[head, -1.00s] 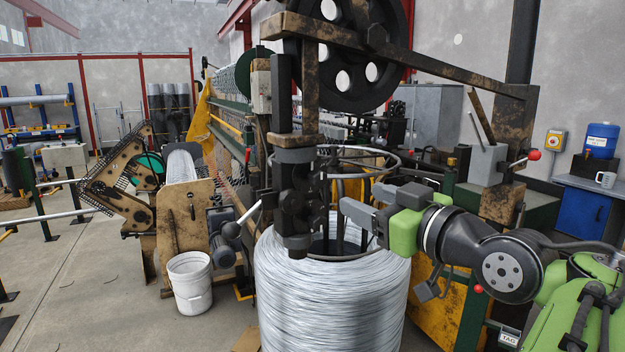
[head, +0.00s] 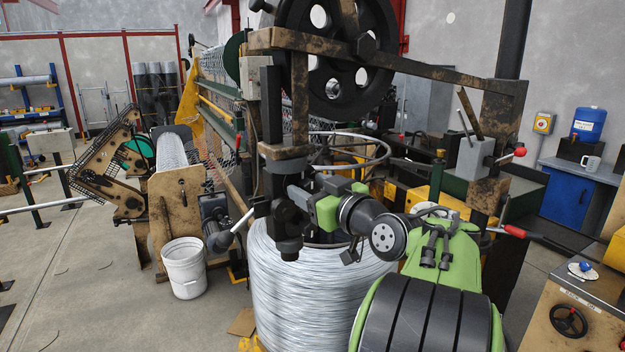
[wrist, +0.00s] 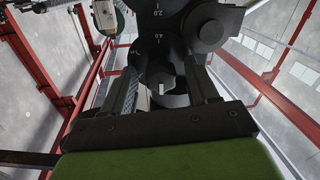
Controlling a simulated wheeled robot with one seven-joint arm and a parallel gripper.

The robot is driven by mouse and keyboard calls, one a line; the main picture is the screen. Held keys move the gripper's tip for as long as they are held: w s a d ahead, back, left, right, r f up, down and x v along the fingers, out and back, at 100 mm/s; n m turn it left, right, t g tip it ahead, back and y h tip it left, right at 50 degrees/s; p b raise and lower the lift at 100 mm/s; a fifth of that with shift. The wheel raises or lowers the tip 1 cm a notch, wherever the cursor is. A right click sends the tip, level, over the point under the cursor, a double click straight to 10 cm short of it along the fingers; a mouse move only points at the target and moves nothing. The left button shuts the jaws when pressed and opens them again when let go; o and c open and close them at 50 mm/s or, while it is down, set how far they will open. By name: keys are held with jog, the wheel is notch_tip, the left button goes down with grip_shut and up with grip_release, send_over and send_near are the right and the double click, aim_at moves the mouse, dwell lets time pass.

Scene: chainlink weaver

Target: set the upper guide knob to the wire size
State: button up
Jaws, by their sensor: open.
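The dark wire guide block (head: 285,165) hangs above the wire coil (head: 315,290). My gripper (head: 300,197) is at its right side, jaws pointing at it. In the wrist view my open gripper (wrist: 165,65) has its two fingers on either side of a dark, faceted knob (wrist: 174,97) with a small pale mark. I cannot tell if the fingers touch it. Beyond, a dark plate (wrist: 160,28) carries a scale; 2.0 and 4.0 are readable. In the head view the knob is hidden, and its exact setting is not clear.
A large black spoked wheel (head: 335,50) and a rusty beam (head: 420,70) stand above my arm. A grey lever (head: 235,228) sticks out left, and a red-tipped lever (head: 515,232) is right. A white bucket (head: 184,268) stands on the floor.

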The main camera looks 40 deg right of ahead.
jog(key=c, duration=1)
jog(key=shift+f, duration=0.1)
jog(key=shift+c, duration=0.2)
jog(key=shift+m, duration=0.4)
jog(key=m+b, duration=0.1)
jog(key=m, duration=0.3)
jog(key=shift+m, duration=0.3)
jog(key=m+p, duration=0.1)
jog(key=m, duration=0.5)
jog(key=shift+m, duration=0.3)
jog(key=o, duration=1)
jog(key=shift+o, duration=0.2)
